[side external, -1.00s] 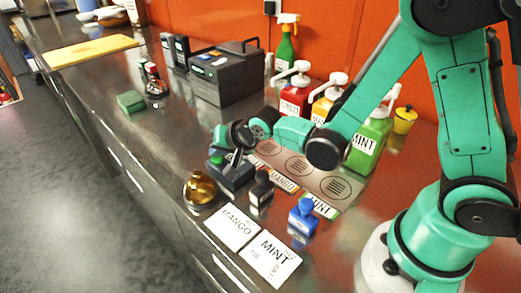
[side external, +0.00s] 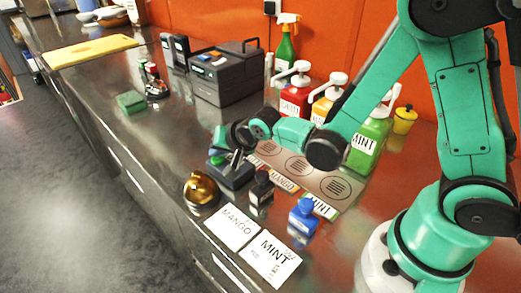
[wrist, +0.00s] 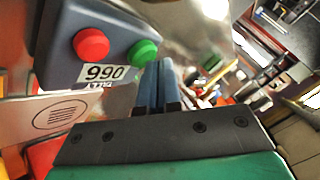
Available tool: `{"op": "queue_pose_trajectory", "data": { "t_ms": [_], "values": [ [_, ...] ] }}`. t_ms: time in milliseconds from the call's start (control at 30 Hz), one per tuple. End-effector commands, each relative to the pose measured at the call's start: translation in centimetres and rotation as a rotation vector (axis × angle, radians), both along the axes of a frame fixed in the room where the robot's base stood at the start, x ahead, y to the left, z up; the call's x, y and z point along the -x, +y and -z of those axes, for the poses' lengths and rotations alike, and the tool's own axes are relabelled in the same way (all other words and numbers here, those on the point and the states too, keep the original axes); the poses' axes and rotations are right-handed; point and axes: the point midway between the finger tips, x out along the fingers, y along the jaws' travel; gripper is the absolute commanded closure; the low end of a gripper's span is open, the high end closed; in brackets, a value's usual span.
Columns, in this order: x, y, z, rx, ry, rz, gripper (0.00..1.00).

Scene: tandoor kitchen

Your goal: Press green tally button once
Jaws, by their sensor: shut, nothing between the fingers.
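The tally counter (side external: 236,176) is a dark blue-grey box on the counter, left of the pump-bottle stand. In the wrist view, its face (wrist: 75,20) carries a red button (wrist: 91,44), a green button (wrist: 142,52) and a display reading 990 (wrist: 105,73). The green button also shows in the side view (side external: 217,160). My gripper (wrist: 160,66) is shut and empty, its blue-grey fingertips beside the green button's edge. I cannot tell whether they touch it. In the side view my gripper (side external: 235,160) is over the tally box, partly hiding it.
A brass bell (side external: 200,188), a black stamp (side external: 262,186) and a blue stamp (side external: 303,215) stand close by. MANGO (side external: 233,227) and MINT (side external: 270,260) cards lie in front. Pump bottles (side external: 294,98) and a dark cash box (side external: 228,75) are behind.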

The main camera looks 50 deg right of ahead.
Motion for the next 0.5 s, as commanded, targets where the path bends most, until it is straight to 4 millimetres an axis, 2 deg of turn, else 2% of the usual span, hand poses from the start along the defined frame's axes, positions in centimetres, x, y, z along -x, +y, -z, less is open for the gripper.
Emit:
{"op": "queue_pose_trajectory", "data": {
  "t_ms": [200,500],
  "values": [
    [0.05,-0.01,-1.04,0.000,0.000,0.000,1.00],
    [0.04,0.00,-1.18,0.000,0.000,0.000,1.00]
  ]
}}
